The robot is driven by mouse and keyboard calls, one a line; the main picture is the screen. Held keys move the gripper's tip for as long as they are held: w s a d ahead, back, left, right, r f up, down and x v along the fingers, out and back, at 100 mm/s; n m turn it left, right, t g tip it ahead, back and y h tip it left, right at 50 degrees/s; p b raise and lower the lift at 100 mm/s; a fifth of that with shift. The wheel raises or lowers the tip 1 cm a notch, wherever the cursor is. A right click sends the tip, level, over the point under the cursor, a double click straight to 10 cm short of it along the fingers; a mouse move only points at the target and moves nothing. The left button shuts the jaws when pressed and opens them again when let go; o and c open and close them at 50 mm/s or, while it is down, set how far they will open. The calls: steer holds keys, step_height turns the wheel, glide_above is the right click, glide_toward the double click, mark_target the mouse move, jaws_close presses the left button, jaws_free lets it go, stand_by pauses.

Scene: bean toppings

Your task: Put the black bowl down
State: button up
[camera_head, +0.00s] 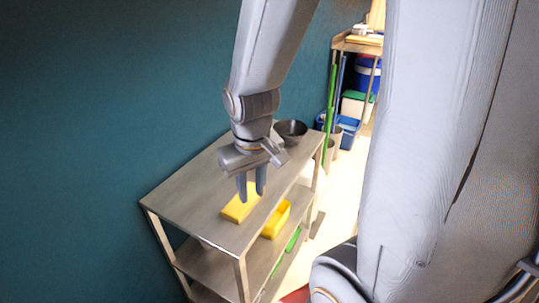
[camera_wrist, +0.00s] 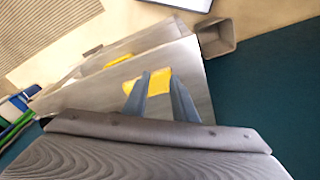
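The black bowl (camera_head: 290,131) stands upright on the far end of the shelf unit's top board (camera_head: 190,193) in the head view, partly behind my wrist. I cannot make out the bowl in the wrist view. My gripper (camera_head: 252,197) points down over the middle of the top board, apart from the bowl.
A yellow block (camera_head: 240,204) lies on the top board below my gripper. A yellow tray (camera_head: 275,219) sits on the shelf below. Blue bins (camera_head: 348,130) stand beyond the far end. The near left of the top board is clear, beside a teal wall.

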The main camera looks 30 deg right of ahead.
steer(key=w+d+n+t+p, duration=0.1)
steer(key=w+d+n+t, duration=0.35)
steer(key=w, duration=0.65)
steer(key=w+d+n+t+p, duration=0.1)
steer(key=w+d+n, duration=0.5)
steer(key=w+d, duration=0.3)
steer(key=shift+w+a+f+n+g+y+p, duration=0.25)
steer(key=shift+w+f+n+y, duration=0.55)
steer(key=shift+f, duration=1.15)
steer(key=shift+w+a+f+n+g+y+p, duration=0.1)
steer(key=shift+w+a+f+n+g+y, duration=0.25)
steer(key=shift+f+n, duration=1.2)
steer(key=shift+w+a+f+n+g+y+p, duration=0.15)
steer(key=shift+w+a+f+n+g+y, duration=0.45)
steer(key=shift+f, duration=1.8)
steer(key=shift+s+d+t, duration=0.15)
steer(key=shift+d+t, duration=0.1)
steer(key=shift+c, duration=0.4)
jaws_close()
